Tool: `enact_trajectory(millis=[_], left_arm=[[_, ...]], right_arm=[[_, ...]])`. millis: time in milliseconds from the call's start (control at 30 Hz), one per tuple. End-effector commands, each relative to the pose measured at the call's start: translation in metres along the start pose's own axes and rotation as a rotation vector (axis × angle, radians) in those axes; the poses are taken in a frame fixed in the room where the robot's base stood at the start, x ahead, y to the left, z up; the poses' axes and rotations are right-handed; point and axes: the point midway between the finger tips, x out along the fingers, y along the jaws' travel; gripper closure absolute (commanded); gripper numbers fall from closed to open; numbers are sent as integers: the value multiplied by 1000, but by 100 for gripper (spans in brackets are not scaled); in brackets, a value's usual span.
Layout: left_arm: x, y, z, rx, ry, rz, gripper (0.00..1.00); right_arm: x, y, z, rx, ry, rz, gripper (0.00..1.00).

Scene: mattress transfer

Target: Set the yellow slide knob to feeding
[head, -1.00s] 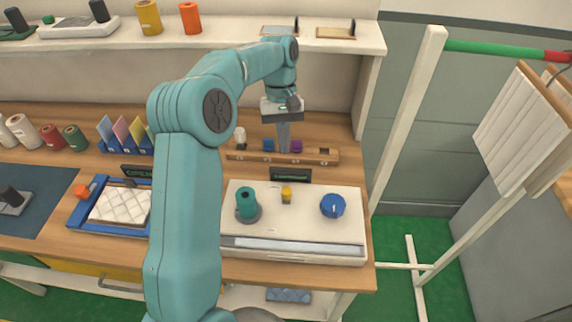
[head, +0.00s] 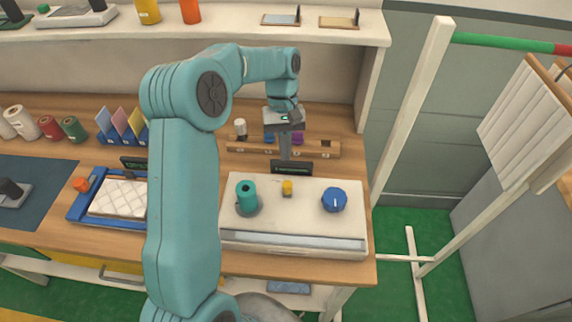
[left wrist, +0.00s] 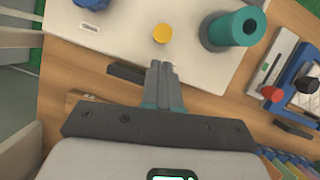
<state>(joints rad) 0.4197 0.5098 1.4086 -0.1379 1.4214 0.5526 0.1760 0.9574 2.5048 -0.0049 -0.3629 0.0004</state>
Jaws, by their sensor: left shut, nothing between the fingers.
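The yellow slide knob (head: 287,188) stands on top of a white machine (head: 300,214), between a teal cylinder (head: 247,194) on the left and a blue dial (head: 334,200) on the right. My left gripper (head: 285,158) points down just behind the machine's back edge, behind the knob and apart from it. Its fingers are shut and empty. In the left wrist view the fingertips (left wrist: 161,66) point toward the yellow knob (left wrist: 162,33) with a gap between. The blue dial (left wrist: 93,4) and teal cylinder (left wrist: 236,27) show there too. My right gripper is not in view.
A small dark display (head: 291,168) stands behind the machine, close to the fingers. A wooden rack (head: 245,148) with coloured pieces runs along the back. A blue tray (head: 80,208) with a white quilted pad lies left. The machine top around the knob is otherwise bare.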

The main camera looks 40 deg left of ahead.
Motion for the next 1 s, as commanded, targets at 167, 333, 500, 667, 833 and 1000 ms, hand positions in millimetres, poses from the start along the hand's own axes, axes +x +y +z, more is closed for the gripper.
enact_trajectory(millis=[167, 333, 500, 667, 833, 1000], left_arm=[[30, 0, 0, 0, -2, -2, 100], [47, 0, -2, 0, 0, -1, 100], [52, 0, -2, 0, 1, 0, 100], [52, 0, -2, 0, 1, 0, 100], [54, 0, 2, 0, 1, 0, 100], [62, -4, 20, 0, 1, 0, 100]], right_arm=[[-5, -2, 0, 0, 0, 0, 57], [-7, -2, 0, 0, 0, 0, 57], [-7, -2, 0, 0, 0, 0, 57], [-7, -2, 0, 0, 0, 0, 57], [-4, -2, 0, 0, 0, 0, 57], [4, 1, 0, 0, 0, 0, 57]])
